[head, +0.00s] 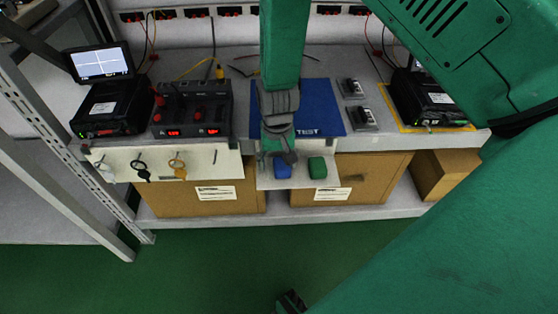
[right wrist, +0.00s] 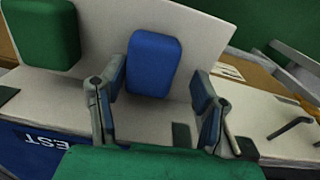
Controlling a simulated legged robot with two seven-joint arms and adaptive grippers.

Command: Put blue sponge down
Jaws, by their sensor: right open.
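The blue sponge (head: 283,170) rests on a small white ledge (head: 265,183) at the front of the bench, just left of the green sponge (head: 317,167). My right gripper (head: 279,157) is directly at the blue sponge and covers part of it in the head view. In the right wrist view, my right gripper (right wrist: 157,98) is open, with one finger on each side of the near part of the blue sponge (right wrist: 153,64). The green sponge (right wrist: 42,30) lies to the left there, clear of the fingers. My left gripper cannot be made out.
A blue mat (head: 325,108) lies on the bench behind the ledge. A black power unit (head: 192,110) and a screen (head: 101,62) stand left. Cardboard boxes (head: 370,178) sit below. Another black device (head: 428,98) stands right.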

